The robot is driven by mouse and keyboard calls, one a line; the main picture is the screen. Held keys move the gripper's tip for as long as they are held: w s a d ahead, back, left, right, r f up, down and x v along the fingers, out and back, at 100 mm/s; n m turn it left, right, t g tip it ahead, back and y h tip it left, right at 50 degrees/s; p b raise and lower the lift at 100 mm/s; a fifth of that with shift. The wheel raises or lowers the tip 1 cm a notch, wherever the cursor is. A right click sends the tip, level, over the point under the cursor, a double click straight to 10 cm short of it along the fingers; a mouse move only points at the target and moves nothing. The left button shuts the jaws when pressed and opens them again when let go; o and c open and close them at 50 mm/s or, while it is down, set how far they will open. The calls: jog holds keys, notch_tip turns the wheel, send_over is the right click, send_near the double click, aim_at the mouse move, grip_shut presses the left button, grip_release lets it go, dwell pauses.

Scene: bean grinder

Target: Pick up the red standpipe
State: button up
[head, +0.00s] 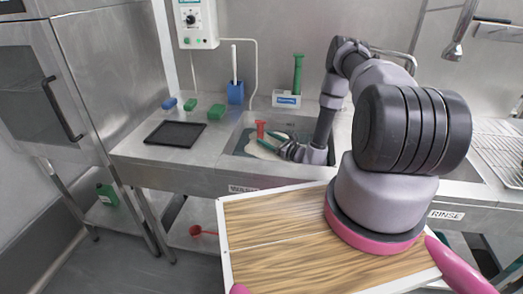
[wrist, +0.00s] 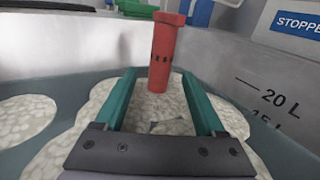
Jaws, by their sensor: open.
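The red standpipe (wrist: 164,58) stands upright in the sink basin, ahead of my gripper in the wrist view. It has a wider rim at the top and a row of dark slots partway down. In the head view, the red standpipe (head: 260,129) shows as a small red piece in the basin. My gripper (wrist: 156,78) is open, with its two green fingers pointing toward the pipe, one to each side of its line. The pipe appears beyond or near the fingertips; I cannot tell whether it is between them. My gripper (head: 272,141) is low in the basin in the head view.
Pale foam or scraps (wrist: 30,118) lie in the basin, whose steel wall (wrist: 235,75) rises close on the right. A green standpipe (head: 298,72) stands in a white holder behind the sink. A black tray (head: 176,134) and brushes lie on the left counter.

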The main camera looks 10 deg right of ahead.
jog(key=w+a+m, duration=0.1)
jog(key=w+a, duration=0.3)
jog(key=w, duration=0.2)
jog(key=shift+f+h, duration=0.3)
jog(key=shift+f, duration=0.1)
grip_shut()
dwell(1.3)
